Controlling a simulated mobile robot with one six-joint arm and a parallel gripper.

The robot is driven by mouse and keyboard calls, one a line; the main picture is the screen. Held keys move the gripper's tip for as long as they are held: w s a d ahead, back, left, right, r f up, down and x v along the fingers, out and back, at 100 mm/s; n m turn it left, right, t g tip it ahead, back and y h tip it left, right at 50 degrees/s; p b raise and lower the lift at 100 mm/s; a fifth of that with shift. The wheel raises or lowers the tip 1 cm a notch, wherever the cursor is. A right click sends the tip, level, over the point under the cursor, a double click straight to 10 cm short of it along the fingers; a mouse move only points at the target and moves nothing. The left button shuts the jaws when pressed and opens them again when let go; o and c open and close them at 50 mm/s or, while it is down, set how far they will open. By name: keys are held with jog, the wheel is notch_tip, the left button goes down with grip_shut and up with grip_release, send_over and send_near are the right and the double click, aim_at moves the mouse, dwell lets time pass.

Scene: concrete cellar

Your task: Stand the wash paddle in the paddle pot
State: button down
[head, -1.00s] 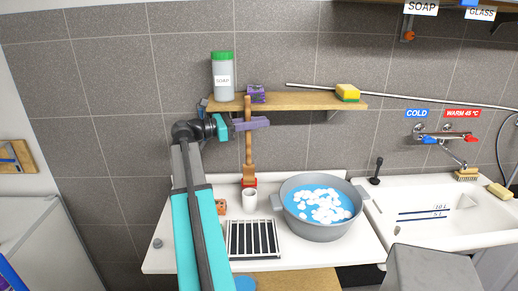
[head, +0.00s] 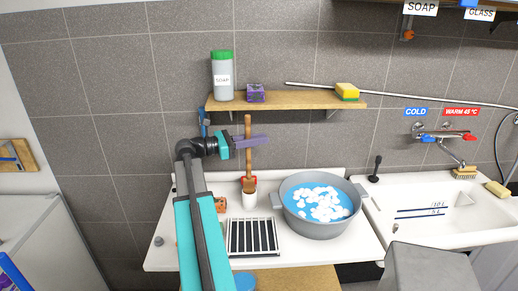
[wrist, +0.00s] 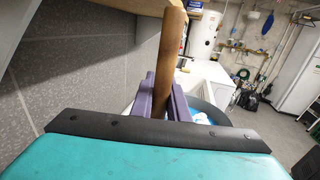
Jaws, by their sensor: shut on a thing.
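The wash paddle (head: 248,165) is a long brown wooden stick with a wider lower end, held about upright. My gripper (head: 250,141) is shut on its handle with purple fingers. In the wrist view the paddle (wrist: 171,42) stands between the fingers (wrist: 162,95), leaning slightly. The paddle's lower end meets the pot's mouth and seems to be just inside the rim; how deep is hidden.
A grey tub (head: 318,229) of blue, foamy water stands to the right of the pot. A dark slatted rack (head: 253,237) lies in front. The wooden shelf (head: 300,100) with a soap bottle (head: 222,78) is above.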

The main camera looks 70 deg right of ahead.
aim_at(248, 160)
notch_tip(248, 160, down, 4)
jog(key=p, duration=0.2)
jog(key=shift+d+f+p, duration=0.15)
jog(key=shift+f+p, duration=0.05)
jog(key=shift+p, duration=0.15)
jog(key=shift+f, duration=0.7)
jog(key=c, duration=1.7)
grip_release()
jog(key=shift+w+f, duration=0.1)
jog(key=shift+r, duration=0.25)
